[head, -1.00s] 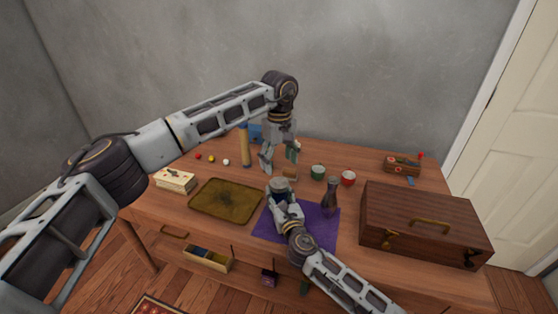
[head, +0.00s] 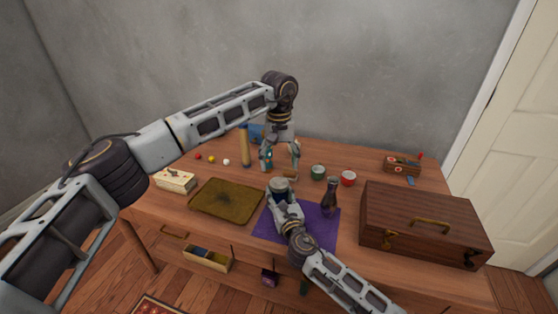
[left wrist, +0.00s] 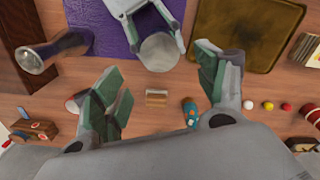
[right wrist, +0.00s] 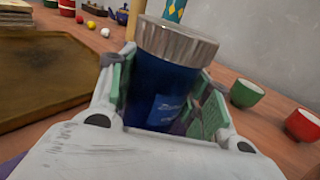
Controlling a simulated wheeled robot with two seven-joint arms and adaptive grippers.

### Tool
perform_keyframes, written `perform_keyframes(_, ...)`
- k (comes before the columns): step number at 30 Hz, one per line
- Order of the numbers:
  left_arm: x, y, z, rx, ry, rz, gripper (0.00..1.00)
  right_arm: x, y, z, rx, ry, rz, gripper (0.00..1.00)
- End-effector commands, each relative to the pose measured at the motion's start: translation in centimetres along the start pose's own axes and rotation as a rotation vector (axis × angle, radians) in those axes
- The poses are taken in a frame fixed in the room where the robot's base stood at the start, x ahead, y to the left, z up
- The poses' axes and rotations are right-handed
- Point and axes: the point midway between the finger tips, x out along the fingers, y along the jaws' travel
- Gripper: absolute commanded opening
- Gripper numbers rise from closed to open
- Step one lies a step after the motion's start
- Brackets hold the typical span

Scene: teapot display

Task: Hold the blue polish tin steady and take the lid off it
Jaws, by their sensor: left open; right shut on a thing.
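The blue polish tin (right wrist: 150,90) stands upright, slightly tilted in the right wrist view, between the fingers of my right gripper (right wrist: 163,95), which is shut on its body. Its silver-grey lid (right wrist: 178,40) is on top, above the fingers. The lid also shows in the head view (head: 279,184) and the left wrist view (left wrist: 160,52). My left gripper (head: 280,166) is open and empty, above and behind the tin in the head view. In the left wrist view its fingers (left wrist: 162,82) are wide apart, with the lid beyond them, apart from both.
A purple cloth (head: 318,222) lies under the right gripper, with a dark vase (head: 331,197) close by. A brown tray (head: 226,200) is to the left, a wooden case (head: 424,225) to the right. Green (head: 318,172) and red (head: 348,178) cups stand behind.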

Motion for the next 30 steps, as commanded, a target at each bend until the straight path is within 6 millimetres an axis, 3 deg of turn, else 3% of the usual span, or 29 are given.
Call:
perform_keyframes(14,1.0,0.0,0.0,-0.002,-0.001,0.000,0.72,0.0,0.0,-0.1,0.000,0.001,0.000,0.00)
perform_keyframes(30,6.7,0.0,0.0,-0.003,-0.001,0.000,0.72,0.0,0.0,-0.1,0.000,0.001,0.000,0.00)
